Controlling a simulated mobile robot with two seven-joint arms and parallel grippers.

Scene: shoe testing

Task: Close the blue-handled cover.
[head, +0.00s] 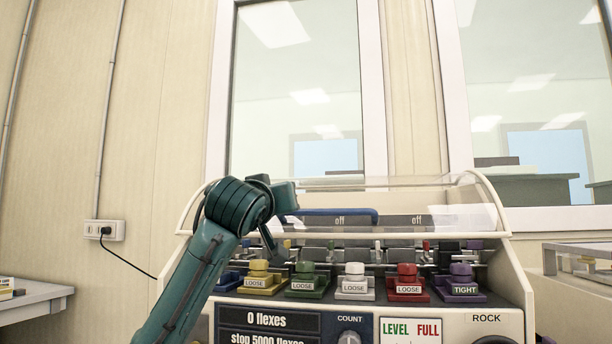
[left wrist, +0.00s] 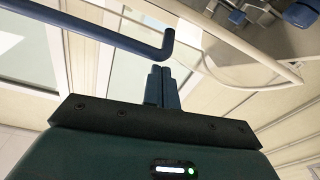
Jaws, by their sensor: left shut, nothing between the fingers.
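The clear cover (head: 420,200) spans the top of the cream test machine, with its lower edge above the row of stations. Its blue handle (head: 345,212) is a horizontal bar, its left part hidden behind my left arm. In the left wrist view the handle (left wrist: 90,28) crosses the upper left and ends in a bent tip. My left gripper (head: 286,196) is at the handle's left end. In the left wrist view its fingers (left wrist: 160,72) are together and empty, just below the bent end; I cannot tell whether they touch it. My right gripper is not in view.
Several coloured clamp blocks, including a white one (head: 354,283), stand in a row below the cover. The front panel has a count knob (head: 349,338). A side table (head: 35,300) stands left and a bench (head: 585,255) right. Windows are behind.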

